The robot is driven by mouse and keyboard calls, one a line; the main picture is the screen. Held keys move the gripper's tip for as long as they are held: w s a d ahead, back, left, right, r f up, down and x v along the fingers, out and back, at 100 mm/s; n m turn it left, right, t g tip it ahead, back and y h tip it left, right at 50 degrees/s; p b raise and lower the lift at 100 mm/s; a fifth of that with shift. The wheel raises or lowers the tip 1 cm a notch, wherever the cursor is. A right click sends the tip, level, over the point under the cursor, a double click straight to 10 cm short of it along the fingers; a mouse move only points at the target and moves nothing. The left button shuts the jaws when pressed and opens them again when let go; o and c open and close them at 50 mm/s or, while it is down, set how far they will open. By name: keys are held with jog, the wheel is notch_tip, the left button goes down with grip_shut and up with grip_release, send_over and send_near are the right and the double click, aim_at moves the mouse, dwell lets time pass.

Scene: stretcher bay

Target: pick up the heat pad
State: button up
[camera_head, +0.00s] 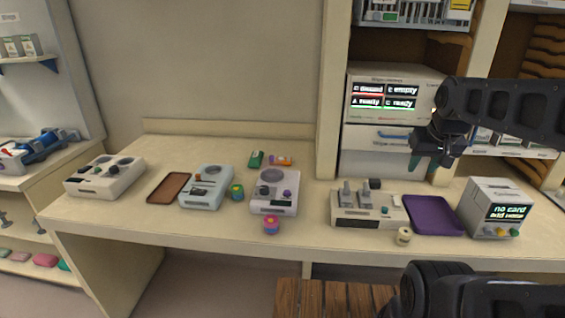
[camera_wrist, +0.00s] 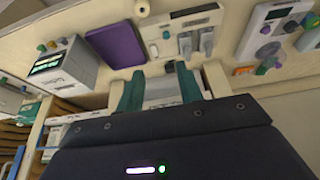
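I cannot tell for certain which thing is the heat pad. Small soft-looking pads lie on the low shelf at the left: a pink-red one (camera_head: 45,260) and a paler one (camera_head: 19,256). A small green packet (camera_head: 256,158) and an orange-and-purple one (camera_head: 281,160) lie at the back of the table. My gripper (camera_head: 427,165) is raised at the right, in front of the cabinet and above the table's back edge. In the wrist view my gripper (camera_wrist: 158,88) has its teal fingers apart, with nothing seen held between them.
The long table (camera_head: 120,223) carries several devices, a brown tray (camera_head: 169,188), a purple tray (camera_head: 433,215) and a "no card" box (camera_head: 497,208). A pink cup-like piece (camera_head: 271,225) and a cream roll (camera_head: 403,236) stand near the front edge. A slatted wooden surface (camera_head: 325,298) is in front.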

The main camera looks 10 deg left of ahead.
jog(key=shift+o, duration=0.4)
jog(key=o, duration=1)
jog(key=shift+c, duration=0.2)
